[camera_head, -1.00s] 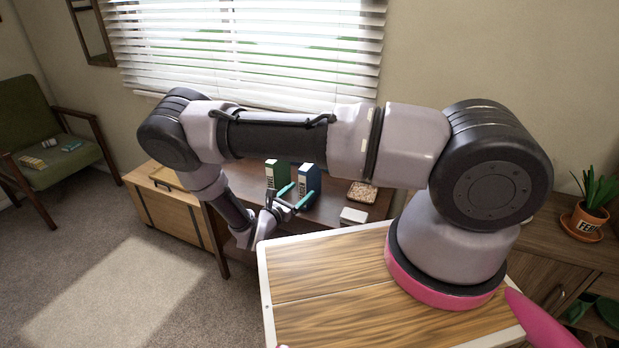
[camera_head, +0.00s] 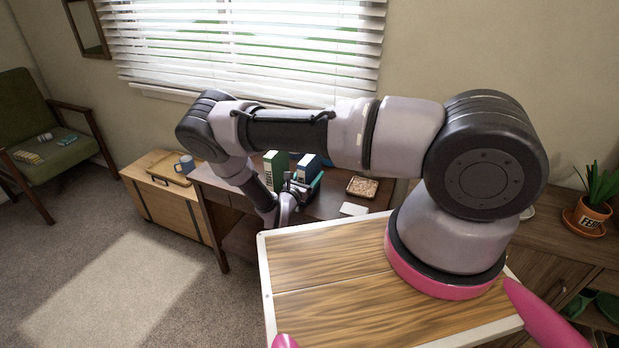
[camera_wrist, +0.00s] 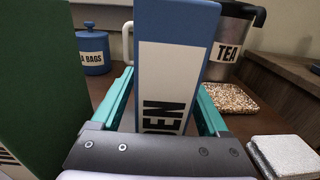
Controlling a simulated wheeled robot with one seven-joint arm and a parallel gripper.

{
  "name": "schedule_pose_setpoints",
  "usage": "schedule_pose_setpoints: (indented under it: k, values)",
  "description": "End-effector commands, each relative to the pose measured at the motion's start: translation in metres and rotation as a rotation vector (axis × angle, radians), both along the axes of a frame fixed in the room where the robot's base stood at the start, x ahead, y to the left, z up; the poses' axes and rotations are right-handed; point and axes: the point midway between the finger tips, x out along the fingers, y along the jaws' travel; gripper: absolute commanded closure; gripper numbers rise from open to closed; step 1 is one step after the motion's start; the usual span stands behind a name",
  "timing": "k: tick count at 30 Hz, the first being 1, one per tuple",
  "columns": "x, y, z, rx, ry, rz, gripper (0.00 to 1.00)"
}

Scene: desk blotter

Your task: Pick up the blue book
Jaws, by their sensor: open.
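The blue book (camera_wrist: 176,25) stands upright in the middle of the wrist view, its white label with dark letters facing me. My gripper (camera_wrist: 165,105) is open, with one teal finger on each side of the book. The book's lower part is hidden behind the gripper body. I cannot tell whether the fingers touch it. In the head view the blue book (camera_head: 309,164) stands on the dark desk, partly covered by my gripper (camera_head: 302,185).
A green book (camera_wrist: 40,80) stands close on the left. Behind are a blue tea bags jar (camera_wrist: 92,52) and a metal TEA canister (camera_wrist: 232,38). A speckled square mat (camera_wrist: 228,97) and a pale square (camera_wrist: 285,156) lie on the right.

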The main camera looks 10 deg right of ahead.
Motion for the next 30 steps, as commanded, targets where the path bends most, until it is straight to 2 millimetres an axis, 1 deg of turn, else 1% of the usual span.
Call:
schedule_pose_setpoints:
  k: [3, 10, 11, 12, 14, 15, 16, 26, 29, 30]
  values:
    - [0.007, -0.006, 0.000, 0.001, -0.001, -0.001, 0.22]
    - [0.008, -0.006, 0.000, 0.000, 0.000, 0.000, 0.22]
    - [0.008, -0.006, 0.000, 0.001, -0.001, 0.000, 0.34]
    - [0.008, -0.006, 0.000, 0.001, -0.001, 0.000, 0.49]
    - [0.008, -0.006, 0.000, 0.001, -0.001, 0.000, 0.72]
    - [0.008, -0.006, 0.000, 0.001, -0.001, 0.000, 0.88]
    - [0.008, -0.006, 0.000, 0.001, -0.001, 0.000, 0.99]
    - [0.008, -0.006, 0.002, 0.001, -0.002, 0.000, 1.00]
    - [0.009, -0.006, 0.009, 0.000, -0.003, 0.000, 1.00]
    - [0.009, -0.006, 0.015, 0.000, -0.003, 0.000, 1.00]
